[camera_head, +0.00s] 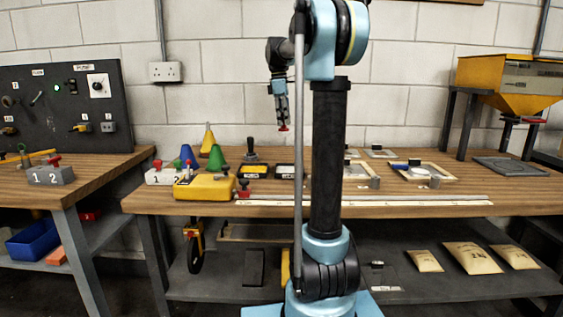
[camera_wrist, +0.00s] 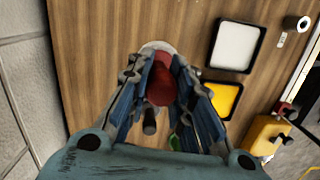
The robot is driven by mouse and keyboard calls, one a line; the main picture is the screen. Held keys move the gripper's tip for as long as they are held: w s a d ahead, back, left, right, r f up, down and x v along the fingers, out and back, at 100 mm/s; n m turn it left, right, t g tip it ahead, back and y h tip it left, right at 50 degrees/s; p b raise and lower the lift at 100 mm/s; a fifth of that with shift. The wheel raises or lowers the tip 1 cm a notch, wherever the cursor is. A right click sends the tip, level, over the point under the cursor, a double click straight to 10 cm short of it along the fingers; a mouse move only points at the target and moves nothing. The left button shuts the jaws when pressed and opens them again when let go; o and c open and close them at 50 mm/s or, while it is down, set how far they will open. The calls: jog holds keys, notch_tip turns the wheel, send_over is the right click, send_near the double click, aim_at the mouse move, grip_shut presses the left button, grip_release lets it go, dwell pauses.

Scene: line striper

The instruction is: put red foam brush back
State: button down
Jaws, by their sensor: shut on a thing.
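My gripper (camera_head: 282,108) is raised above the back of the middle bench in the head view. It is shut on a red rounded thing, which looks like the red foam brush (camera_head: 283,128). In the wrist view the red foam brush (camera_wrist: 162,80) sits between the two blue finger pads, with a pale round shape beyond it. Its lower end is hidden. In the head view it hangs clear of the bench top.
Black-rimmed trays, one white (camera_wrist: 236,45) and one yellow (camera_wrist: 222,98), lie below my gripper. A yellow box (camera_head: 205,187), green cone (camera_head: 219,159) and black upright handle (camera_head: 251,148) stand left of it. A long pale strip (camera_head: 400,201) lies along the front edge.

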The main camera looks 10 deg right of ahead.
jog(key=shift+d, duration=0.5)
jog(key=shift+a+f+n, duration=0.2)
jog(key=shift+a+n, duration=0.3)
jog(key=shift+a, duration=0.35)
jog(key=shift+f, duration=4.9)
jog(key=c, duration=1.4)
grip_release()
jog(key=r, duration=0.4)
jog(key=a+r, duration=0.1)
jog(key=r, duration=0.7)
jog(key=shift+w+a, duration=0.15)
jog(key=shift+w, duration=0.2)
